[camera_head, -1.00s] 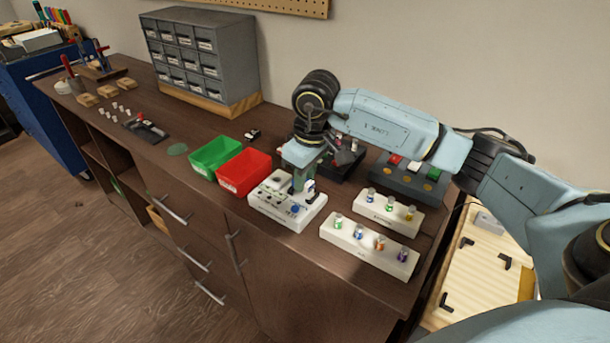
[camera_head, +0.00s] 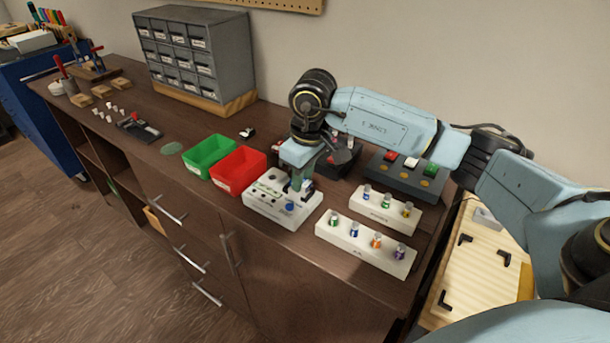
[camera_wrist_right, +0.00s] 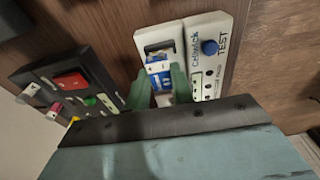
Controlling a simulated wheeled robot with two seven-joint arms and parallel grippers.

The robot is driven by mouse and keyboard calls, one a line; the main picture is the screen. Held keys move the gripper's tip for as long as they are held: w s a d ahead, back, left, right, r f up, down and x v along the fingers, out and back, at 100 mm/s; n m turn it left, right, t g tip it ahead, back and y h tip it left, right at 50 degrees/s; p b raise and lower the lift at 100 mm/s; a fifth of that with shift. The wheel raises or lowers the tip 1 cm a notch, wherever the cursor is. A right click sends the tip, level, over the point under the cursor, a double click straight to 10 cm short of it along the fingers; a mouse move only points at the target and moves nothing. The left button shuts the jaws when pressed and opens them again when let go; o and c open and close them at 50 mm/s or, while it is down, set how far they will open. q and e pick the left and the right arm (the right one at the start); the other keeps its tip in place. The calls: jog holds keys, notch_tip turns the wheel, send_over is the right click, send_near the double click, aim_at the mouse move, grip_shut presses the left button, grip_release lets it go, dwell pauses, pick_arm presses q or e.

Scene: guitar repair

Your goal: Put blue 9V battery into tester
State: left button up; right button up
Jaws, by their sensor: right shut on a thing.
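The white tester (camera_head: 268,206) lies on the brown counter. My right gripper (camera_head: 301,188) is over the tester's right part. In the right wrist view its green fingers (camera_wrist_right: 163,90) are shut on the blue 9V battery (camera_wrist_right: 160,72), which has a pale end. The battery is beside the dark slot, over the tester. I cannot tell whether it touches the tester. My left gripper is not in view.
A red bin (camera_head: 239,173) and a green bin (camera_head: 209,155) stand left of the tester. Two white racks of small cells, one in front (camera_head: 350,245) and one behind (camera_head: 377,217), lie to the right. A dark box with coloured buttons (camera_head: 408,180) is behind them.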

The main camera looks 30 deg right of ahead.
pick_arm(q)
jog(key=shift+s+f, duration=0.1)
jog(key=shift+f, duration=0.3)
pick_arm(e)
jog(key=shift+a+f, duration=0.25)
jog(key=shift+f, duration=0.05)
